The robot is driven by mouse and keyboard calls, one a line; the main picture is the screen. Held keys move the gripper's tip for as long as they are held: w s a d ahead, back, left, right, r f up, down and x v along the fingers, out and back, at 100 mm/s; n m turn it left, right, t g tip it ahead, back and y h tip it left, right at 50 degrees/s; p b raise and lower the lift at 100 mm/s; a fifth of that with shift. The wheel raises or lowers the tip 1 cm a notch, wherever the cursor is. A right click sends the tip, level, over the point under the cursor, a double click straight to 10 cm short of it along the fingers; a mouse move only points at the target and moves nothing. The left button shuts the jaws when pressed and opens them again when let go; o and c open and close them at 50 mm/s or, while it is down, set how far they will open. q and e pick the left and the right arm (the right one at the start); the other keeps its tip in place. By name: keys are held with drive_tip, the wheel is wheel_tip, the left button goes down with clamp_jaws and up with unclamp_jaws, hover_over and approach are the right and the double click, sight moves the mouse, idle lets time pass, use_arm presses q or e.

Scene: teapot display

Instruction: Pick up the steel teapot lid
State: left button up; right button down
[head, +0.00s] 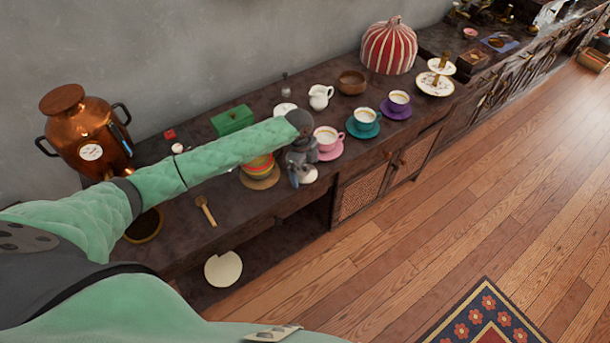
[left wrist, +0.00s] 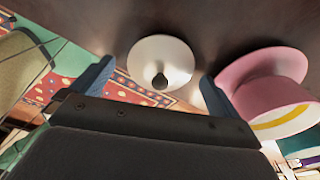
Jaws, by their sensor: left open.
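The steel teapot lid (left wrist: 160,55), a pale round disc with a dark knob, lies on the dark counter in the left wrist view. In the head view its pale edge (head: 310,174) shows beside my gripper, partly hidden. My left gripper (left wrist: 153,88) is open, with one blue-grey finger to each side of the lid's near part; the lid is not held. In the head view the left gripper (head: 302,179) is low over the counter's front edge. I cannot tell how far above the lid the fingers are. My right gripper is not in view.
A pink cup on a pink saucer (head: 328,155) stands close by, near the right finger in the left wrist view (left wrist: 265,100). A stack of coloured bowls (head: 259,168) is left of the gripper. The counter's front edge is near.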

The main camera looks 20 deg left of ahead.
use_arm(q)
drive_tip(key=shift+f, duration=0.1)
drive_tip(key=c, duration=1.1)
